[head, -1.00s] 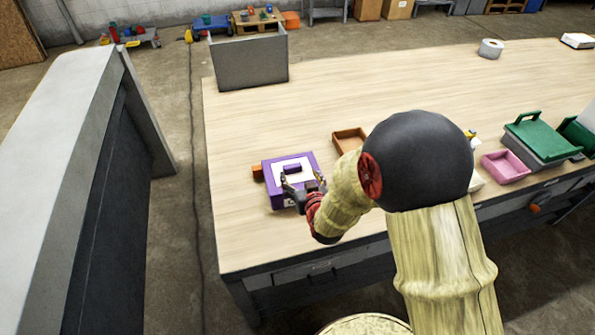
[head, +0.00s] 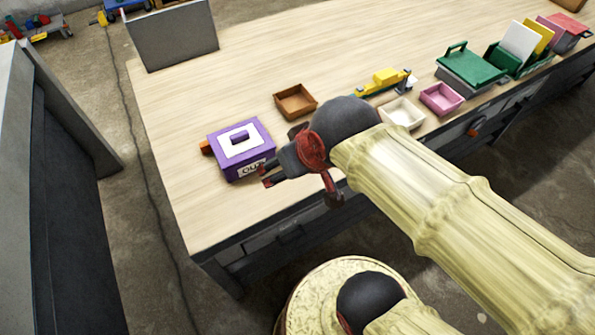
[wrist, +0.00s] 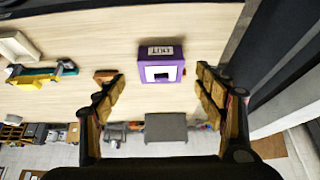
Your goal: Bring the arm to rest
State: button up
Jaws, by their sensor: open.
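My gripper (head: 265,177) is at the near left part of the workbench, just right of a purple box in the head view. The purple box (head: 226,155) has a white top panel with a purple handle or slot piece and a label on its front reading like "OUT". In the wrist view my gripper (wrist: 162,90) is open, its two padded fingers wide apart with nothing between them. The purple box (wrist: 161,54) shows beyond the fingertips, apart from them. In the head view my forearm hides part of the bench.
On the workbench (head: 190,100) are a brown tray (head: 295,101), a yellow tool (head: 385,80), a white tray (head: 402,114), a pink tray (head: 441,98) and a green-lidded box (head: 471,65). A grey panel (head: 173,35) stands at the far left corner. A grey partition (head: 60,120) stands left of the bench.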

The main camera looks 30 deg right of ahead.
jog(key=shift+s+r+g, duration=0.2)
jog(key=shift+s+g, duration=0.1)
jog(key=shift+s, duration=1.25)
